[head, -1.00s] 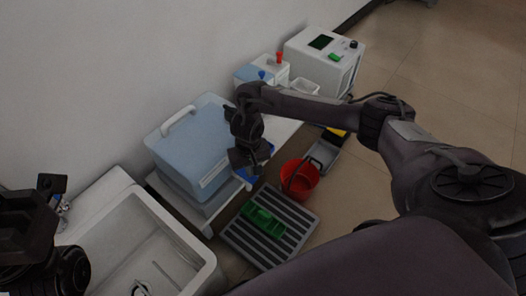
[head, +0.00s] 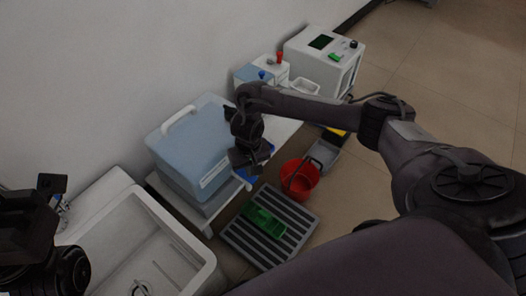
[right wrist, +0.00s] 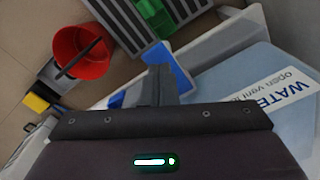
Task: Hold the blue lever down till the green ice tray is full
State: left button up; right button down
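The blue lever (head: 250,179) is at the front of the water container (head: 190,150), mostly hidden by my right gripper (head: 248,160) in the head view. In the right wrist view the fingers (right wrist: 159,84) are together, with no gap seen, and overlap the blue lever (right wrist: 178,66); they look to be against it. The green ice tray (head: 264,222) lies on a grey slatted rack (head: 298,212) below the lever. How full it is cannot be made out. The tray also shows at the top of the right wrist view (right wrist: 155,16). My left gripper (head: 50,186) is partly in view; its fingers are unclear.
A red bucket (head: 300,180) stands right of the rack. A grey bin (head: 323,156) is behind it. A white sink (head: 150,240) is at lower left. A white machine (head: 325,62) and a smaller box with red and blue taps (head: 262,74) stand farther back. The floor at right is clear.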

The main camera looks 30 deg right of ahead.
jog(key=shift+f, duration=0.15)
dwell(0.5)
jog(key=shift+f+b, duration=0.35)
jog(key=shift+f, duration=0.8)
dwell(6.2)
